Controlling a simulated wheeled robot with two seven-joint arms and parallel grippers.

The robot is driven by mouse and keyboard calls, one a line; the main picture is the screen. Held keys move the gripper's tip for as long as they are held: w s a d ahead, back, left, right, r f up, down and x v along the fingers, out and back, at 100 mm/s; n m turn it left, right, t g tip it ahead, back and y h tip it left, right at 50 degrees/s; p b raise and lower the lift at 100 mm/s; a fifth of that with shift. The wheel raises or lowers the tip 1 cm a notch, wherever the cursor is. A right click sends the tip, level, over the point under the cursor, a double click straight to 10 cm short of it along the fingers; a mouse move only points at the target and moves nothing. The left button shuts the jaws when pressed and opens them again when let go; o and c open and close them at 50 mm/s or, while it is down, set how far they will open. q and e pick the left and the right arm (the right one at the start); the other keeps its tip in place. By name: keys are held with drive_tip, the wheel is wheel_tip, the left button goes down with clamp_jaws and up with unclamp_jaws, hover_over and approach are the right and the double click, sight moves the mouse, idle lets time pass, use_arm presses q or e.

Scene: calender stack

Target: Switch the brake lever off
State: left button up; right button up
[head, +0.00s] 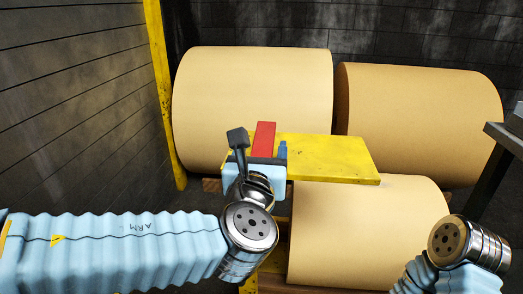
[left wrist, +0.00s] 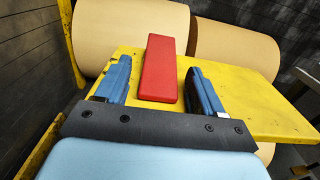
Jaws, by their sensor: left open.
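The brake lever is a red bar (head: 264,139) at the left end of a yellow plate (head: 335,155). In the left wrist view the red bar (left wrist: 158,68) lies over the yellow plate (left wrist: 250,110), its near end between my fingers. My left gripper (left wrist: 159,85) is open, with one blue finger on each side of the bar and a gap on both sides. In the head view my left gripper (head: 266,149) partly hides the near end of the bar. My right arm shows at the lower right, but its gripper is out of view.
Large tan paper rolls stand behind (head: 252,105), at the back right (head: 420,120) and below the plate (head: 370,230). A yellow post (head: 160,95) rises at the left by a grey wall. A dark metal frame (head: 490,180) stands at the right edge.

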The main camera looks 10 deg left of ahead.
use_arm(q)
drive_tip(key=c, duration=1)
drive_tip(key=shift+o, duration=0.2)
drive_tip(key=shift+r+g+p, duration=0.4)
drive_tip(key=shift+g+p, duration=0.15)
drive_tip(key=shift+g, duration=0.15)
drive_tip(key=shift+w+r+g, duration=0.2)
drive_tip(key=shift+r+g, duration=0.1)
drive_tip(key=shift+g, duration=0.75)
drive_tip(key=shift+w+r+g, duration=0.15)
drive_tip(key=shift+r+g, duration=0.15)
drive_tip(key=shift+g, duration=0.75)
drive_tip(key=o, duration=1)
drive_tip(key=shift+c, duration=0.2)
drive_tip(key=v, duration=1.4)
